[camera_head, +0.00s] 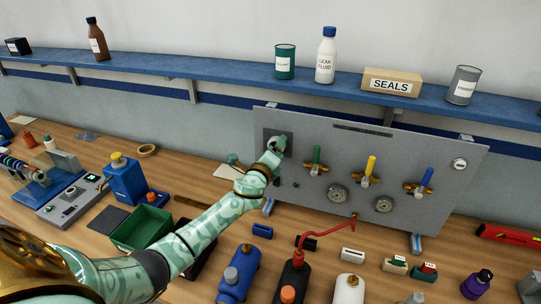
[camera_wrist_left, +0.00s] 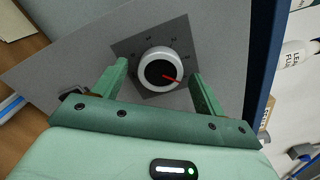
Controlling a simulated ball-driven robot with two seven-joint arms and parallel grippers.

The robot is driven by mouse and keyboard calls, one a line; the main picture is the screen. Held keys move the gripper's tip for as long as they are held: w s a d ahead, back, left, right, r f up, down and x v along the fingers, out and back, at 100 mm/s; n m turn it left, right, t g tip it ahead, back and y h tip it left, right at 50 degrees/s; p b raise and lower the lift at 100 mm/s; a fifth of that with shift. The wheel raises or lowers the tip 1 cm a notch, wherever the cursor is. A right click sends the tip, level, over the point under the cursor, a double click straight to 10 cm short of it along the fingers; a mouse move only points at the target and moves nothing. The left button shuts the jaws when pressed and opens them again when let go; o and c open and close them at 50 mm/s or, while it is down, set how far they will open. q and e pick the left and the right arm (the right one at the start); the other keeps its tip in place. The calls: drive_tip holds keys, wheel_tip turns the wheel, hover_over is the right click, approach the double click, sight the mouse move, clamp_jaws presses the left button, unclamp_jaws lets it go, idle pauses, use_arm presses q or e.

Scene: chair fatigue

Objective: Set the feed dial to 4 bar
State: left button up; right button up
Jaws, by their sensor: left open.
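The feed dial (camera_wrist_left: 160,68) is a round knob with a white rim, a dark face and a red pointer, set on a dark square plate (camera_wrist_left: 128,50) with small marks too small to read. In the left wrist view its red pointer aims right and slightly down. My left gripper (camera_wrist_left: 164,80) is open, with one green finger on each side of the dial and gaps between fingers and knob. In the head view my left gripper (camera_head: 276,146) is at the upper left of the grey panel (camera_head: 330,205) and hides most of the dial. My right gripper is not in view.
The panel carries green (camera_head: 317,155), yellow (camera_head: 371,165) and blue (camera_head: 426,178) valve handles, and gauges (camera_head: 337,194). A blue shelf (camera_head: 230,85) runs above it. Bottles, including a black one with a red hose (camera_head: 298,248), and a green bin (camera_head: 141,229) crowd the bench in front.

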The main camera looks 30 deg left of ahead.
use_arm(q)
drive_tip(key=v, duration=1.6)
drive_tip(key=shift+s+f, duration=0.15)
drive_tip(key=shift+s, duration=0.05)
